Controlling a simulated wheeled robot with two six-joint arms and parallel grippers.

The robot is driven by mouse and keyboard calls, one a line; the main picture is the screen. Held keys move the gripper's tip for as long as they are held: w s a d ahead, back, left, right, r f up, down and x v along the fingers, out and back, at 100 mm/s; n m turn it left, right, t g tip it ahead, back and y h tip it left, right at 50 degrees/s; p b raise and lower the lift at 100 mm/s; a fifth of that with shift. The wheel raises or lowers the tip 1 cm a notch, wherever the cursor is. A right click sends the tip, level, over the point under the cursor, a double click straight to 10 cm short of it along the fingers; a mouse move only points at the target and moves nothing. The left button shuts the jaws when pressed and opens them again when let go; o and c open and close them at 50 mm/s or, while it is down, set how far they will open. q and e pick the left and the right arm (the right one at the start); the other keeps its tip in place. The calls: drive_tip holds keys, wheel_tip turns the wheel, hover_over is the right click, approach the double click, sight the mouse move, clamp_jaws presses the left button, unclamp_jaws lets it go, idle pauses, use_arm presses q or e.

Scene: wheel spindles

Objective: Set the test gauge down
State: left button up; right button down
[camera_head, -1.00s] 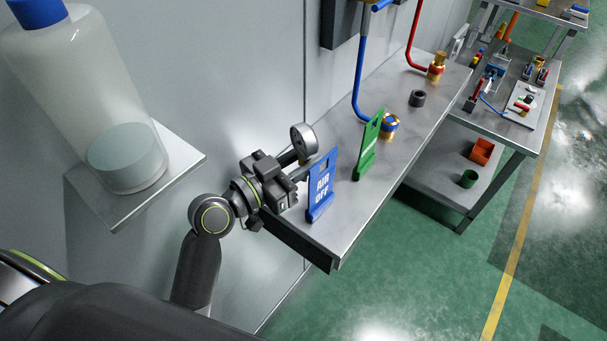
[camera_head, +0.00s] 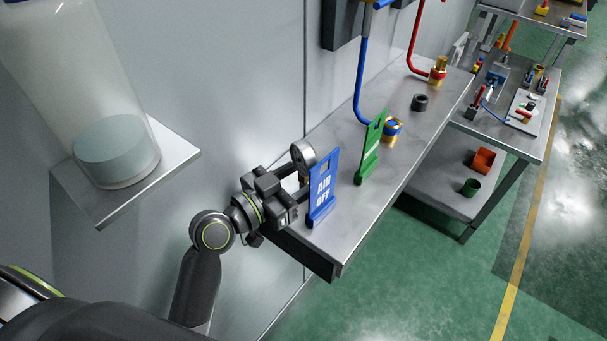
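The test gauge (camera_head: 301,153), a small round dial with a dark rim, is at the near end of the grey shelf (camera_head: 345,218), behind the blue "AIR OFF" sign (camera_head: 323,188). My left gripper (camera_head: 298,183) reaches in from the left, with its fingers at the gauge's lower part, and appears shut on it. The sign hides part of the gauge and the fingertips. I cannot tell whether the gauge's base touches the shelf. My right gripper is not in view.
A green sign (camera_head: 371,150) stands beyond the blue one. Farther along are a blue-and-brass fitting (camera_head: 392,131), a dark ring (camera_head: 420,103) and a brass fitting on the red pipe (camera_head: 438,72). The shelf's front strip is bare. A large bottle (camera_head: 85,90) stands at left.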

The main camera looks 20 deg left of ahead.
use_arm(q)
drive_tip(key=shift+r, duration=0.15)
drive_tip(key=shift+r+p, duration=0.1)
drive_tip(key=shift+p, duration=0.2)
drive_tip(key=v, duration=0.3)
drive_tip(key=b+v, duration=0.1)
drive_tip(key=v, duration=0.2)
drive_tip(key=shift+s+a+f+b, duration=0.15)
drive_tip(key=shift+f+b, duration=0.05)
drive_tip(key=shift+b, duration=0.1)
drive_tip(key=shift+s+a+r, duration=0.1)
drive_tip(key=shift+s+a, duration=0.2)
drive_tip(key=shift+s, duration=0.2)
